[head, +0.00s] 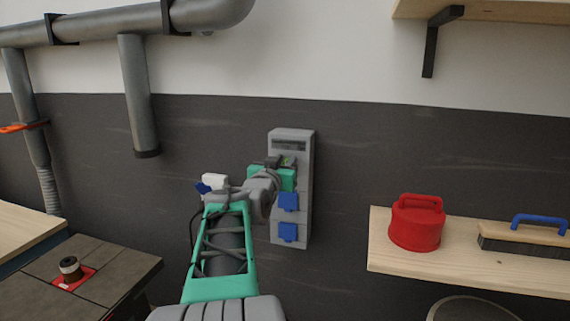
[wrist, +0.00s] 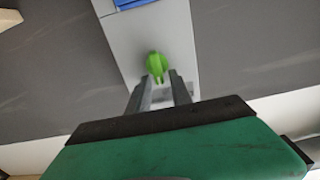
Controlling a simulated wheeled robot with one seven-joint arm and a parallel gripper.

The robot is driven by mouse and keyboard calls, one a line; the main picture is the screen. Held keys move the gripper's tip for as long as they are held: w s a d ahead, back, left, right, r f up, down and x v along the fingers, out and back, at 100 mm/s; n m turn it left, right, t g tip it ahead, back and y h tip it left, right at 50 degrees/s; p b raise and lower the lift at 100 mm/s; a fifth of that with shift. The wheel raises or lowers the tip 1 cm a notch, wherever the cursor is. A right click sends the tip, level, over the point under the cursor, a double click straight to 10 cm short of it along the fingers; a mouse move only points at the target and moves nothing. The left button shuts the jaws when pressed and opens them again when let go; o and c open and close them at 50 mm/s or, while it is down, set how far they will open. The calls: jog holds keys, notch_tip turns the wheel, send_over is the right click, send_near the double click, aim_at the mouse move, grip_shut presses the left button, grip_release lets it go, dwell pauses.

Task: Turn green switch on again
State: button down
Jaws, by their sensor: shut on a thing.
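The green switch (wrist: 157,66) is a rotary knob on the front of a grey wall box (head: 305,190). The fingers are shut on the green switch. I cannot tell the switch's on or off position from these views.
Blue socket covers (head: 288,202) sit below the switch. A wooden shelf (head: 385,255) to the right holds a red lidded container (head: 415,225) and a blue-handled brush (head: 525,240). Grey pipes (head: 138,85) run along the upper left wall. A machine table (head: 125,265) stands lower left.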

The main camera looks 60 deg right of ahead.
jog(key=shift+f+b, duration=0.2)
jog(key=shift+b, duration=0.15)
jog(key=m+b, duration=0.6)
jog(key=b, duration=0.1)
jog(key=s+f+m+b, duration=0.1)
jog(key=m+b, duration=0.4)
jog(key=b, duration=0.3)
jog(key=s+f+m+b, duration=0.1)
jog(key=m+b, duration=0.5)
jog(key=b, duration=0.2)
jog(key=shift+d+m, duration=0.2)
jog(key=shift+m, duration=0.1)
jog(key=shift+r, duration=0.1)
jog(key=c, duration=1.5)
grip_release()
jog(key=shift+w, duration=0.1)
jog(key=shift+o, duration=0.2)
